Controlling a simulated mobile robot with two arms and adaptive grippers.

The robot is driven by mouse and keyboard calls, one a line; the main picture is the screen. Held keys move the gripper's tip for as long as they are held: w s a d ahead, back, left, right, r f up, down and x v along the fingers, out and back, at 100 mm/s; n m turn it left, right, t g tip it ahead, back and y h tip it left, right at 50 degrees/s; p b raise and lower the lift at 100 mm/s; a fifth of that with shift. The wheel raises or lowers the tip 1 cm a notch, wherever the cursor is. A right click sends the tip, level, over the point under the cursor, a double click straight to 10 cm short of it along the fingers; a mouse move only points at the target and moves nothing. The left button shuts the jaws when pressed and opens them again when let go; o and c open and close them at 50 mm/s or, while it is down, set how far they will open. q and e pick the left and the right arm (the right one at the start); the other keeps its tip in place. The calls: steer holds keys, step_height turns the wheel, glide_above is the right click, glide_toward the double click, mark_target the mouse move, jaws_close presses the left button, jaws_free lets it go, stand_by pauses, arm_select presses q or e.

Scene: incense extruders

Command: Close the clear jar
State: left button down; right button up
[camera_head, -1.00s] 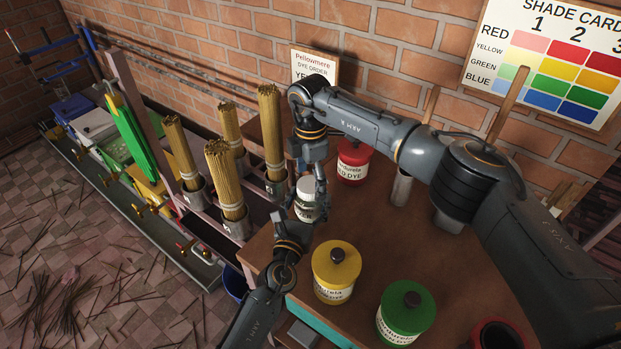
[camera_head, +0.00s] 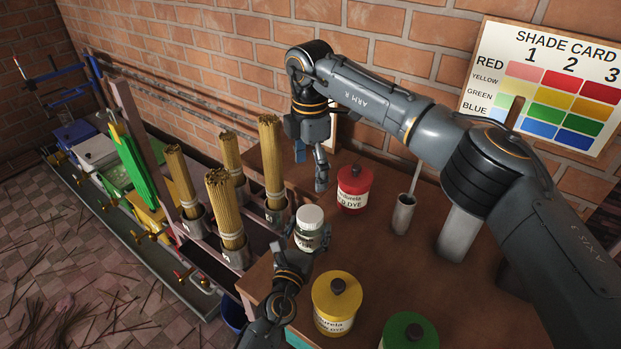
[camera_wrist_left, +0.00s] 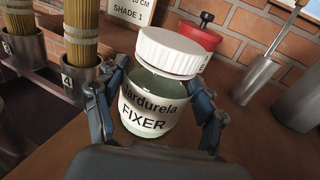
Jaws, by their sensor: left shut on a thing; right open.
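The clear jar (camera_head: 308,239), with greenish contents, stands on the brown table's left part. Its label reads FIXER in the left wrist view (camera_wrist_left: 146,110). A white ribbed lid (camera_head: 310,217) sits on the jar's mouth; in the left wrist view the lid (camera_wrist_left: 171,52) looks slightly tilted with the jar. I cannot tell how tightly it is on. My left gripper (camera_head: 312,243) is shut around the jar's body, a finger on each side. My right gripper (camera_head: 310,170) is open and empty, above and behind the jar, apart from the lid.
A red dye jar (camera_head: 354,188) stands behind right, a yellow one (camera_head: 336,304) in front and a green one (camera_head: 408,332) further right. A metal cup (camera_head: 403,214) holds a thin rod. Incense bundles (camera_head: 226,208) stand in holders at left. A shade card (camera_head: 545,88) hangs on the wall.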

mark_target(305, 238)
arm_select(q)
steer(key=shift+c, duration=0.3)
jaws_free()
steer(key=v, duration=0.7)
steer(key=shift+s+a, duration=0.1)
steer(key=shift+s, duration=0.15)
